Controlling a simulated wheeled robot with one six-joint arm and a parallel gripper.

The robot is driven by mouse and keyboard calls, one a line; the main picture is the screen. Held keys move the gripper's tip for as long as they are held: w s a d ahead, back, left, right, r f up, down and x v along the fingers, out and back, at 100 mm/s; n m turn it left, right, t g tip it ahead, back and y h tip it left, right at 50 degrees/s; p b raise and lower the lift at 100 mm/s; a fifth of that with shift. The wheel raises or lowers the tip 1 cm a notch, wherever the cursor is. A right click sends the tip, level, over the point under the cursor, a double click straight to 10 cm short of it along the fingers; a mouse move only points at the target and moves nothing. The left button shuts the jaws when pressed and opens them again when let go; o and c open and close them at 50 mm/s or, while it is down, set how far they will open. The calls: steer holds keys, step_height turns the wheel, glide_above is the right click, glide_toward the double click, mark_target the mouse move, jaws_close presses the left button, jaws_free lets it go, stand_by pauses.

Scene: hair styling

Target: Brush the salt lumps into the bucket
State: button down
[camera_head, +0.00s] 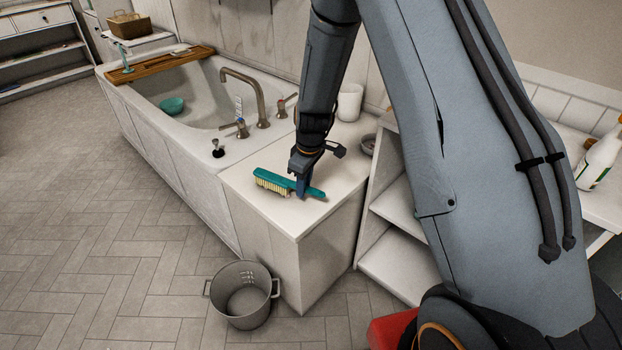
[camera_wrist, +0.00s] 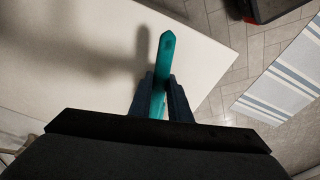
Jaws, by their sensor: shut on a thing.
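A teal brush (camera_head: 272,181) with pale bristles is on or just above the white counter at the end of the bathtub. My gripper (camera_head: 302,188) is shut on its handle, coming down from above. In the wrist view the teal handle (camera_wrist: 165,50) sticks out between the two dark fingers. A grey bucket (camera_head: 242,300) with side handles stands on the floor in front of the counter, below and left of the brush; it looks empty. I cannot make out any salt lumps on the counter; they may be too small, too pale or hidden.
The counter (camera_head: 318,212) is mostly bare, with a white cup (camera_head: 350,102) and a small bowl (camera_head: 368,144) at its back. The bathtub (camera_head: 150,120) adjoins on the left. White shelves (camera_head: 395,210) stand right of the counter. A striped mat (camera_wrist: 290,75) lies on the floor.

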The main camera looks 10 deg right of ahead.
steer(key=s+a+p, duration=0.3)
steer(key=s+a, duration=0.4)
steer(key=a, duration=0.3)
step_height(320, 180, up, 8)
steer(key=p, duration=0.5)
steer(key=shift+w+d+f, duration=0.25)
steer(key=shift+w+d, duration=0.1)
stand_by(0.6)
